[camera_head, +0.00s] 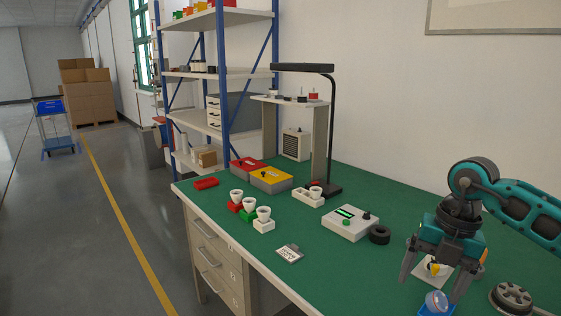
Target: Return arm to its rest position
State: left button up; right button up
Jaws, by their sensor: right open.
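My right gripper (432,287) hangs from the teal arm at the right, above the green workbench (340,260). Its two dark fingers point down and stand apart, with nothing clearly held between them. Just below the fingertips is a blue holder (431,312) with a clear, bulb-like piece (436,301) in it, partly cut by the lower edge. A small pale plate with a yellow piece (434,269) shows behind the fingers. My left gripper is not in view.
Three white bulbs in red, green and white holders (249,211) stand near the left edge. A grey tester box (350,222), a black ring (380,235), a lamp (331,130) and a dark round part (511,297) are also on the bench. The front middle is mostly clear.

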jog(key=s+a+m+t+y, duration=0.2)
jog(key=s+a+t+y, duration=0.1)
jog(key=a+y, duration=0.75)
jog(key=s+a+m+t+y, duration=0.2)
jog(key=a+y, duration=0.6)
jog(key=a, duration=0.5)
jog(key=d+f+m+t+h, duration=0.9)
jog(key=f+m+t+h, duration=0.25)
jog(key=m, duration=0.55)
jog(key=s+d+f+m+g+h, duration=0.2)
jog(key=s+d+f+m+h, duration=0.1)
jog(key=s+f, duration=0.2)
jog(key=s+d+f+m+g+h, duration=0.3)
jog(key=s+f, duration=0.3)
jog(key=f, duration=0.4)
jog(key=shift+s+d+m+h, duration=0.2)
jog(key=shift+s+m+h, duration=0.05)
jog(key=shift+m+h, duration=0.05)
